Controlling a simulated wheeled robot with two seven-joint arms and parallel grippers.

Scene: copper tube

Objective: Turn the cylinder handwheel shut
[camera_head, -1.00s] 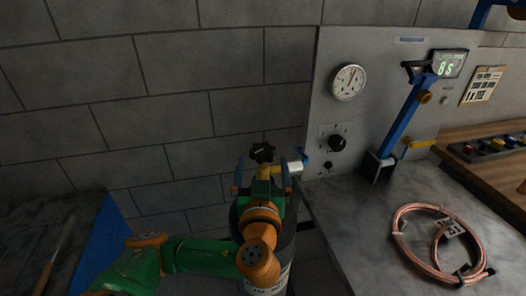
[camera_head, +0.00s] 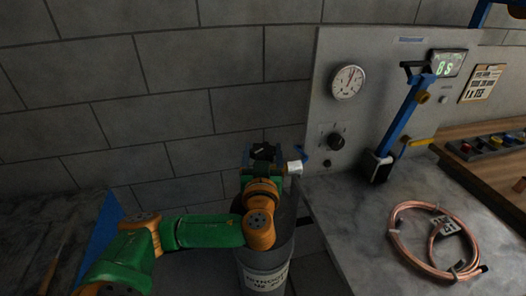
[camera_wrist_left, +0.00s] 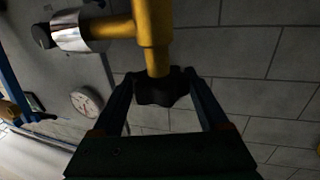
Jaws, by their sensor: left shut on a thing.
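The black cylinder handwheel (camera_head: 263,151) sits on top of the brass valve of the grey gas cylinder (camera_head: 264,268), which stands upright with a white label. My left gripper (camera_head: 262,157) is at the handwheel, its arm coming in from the left. In the left wrist view the two fingers (camera_wrist_left: 164,98) are closed on the handwheel (camera_wrist_left: 162,87), one on each side. The brass valve body (camera_wrist_left: 153,35) and its silver side outlet (camera_wrist_left: 72,30) show there too. My right gripper is not in view.
A grey panel with a round gauge (camera_head: 347,82) and a black knob (camera_head: 336,142) stands right of the cylinder. A coiled copper tube (camera_head: 437,238) lies on the right bench. A blue lever arm (camera_head: 400,118) stands behind it.

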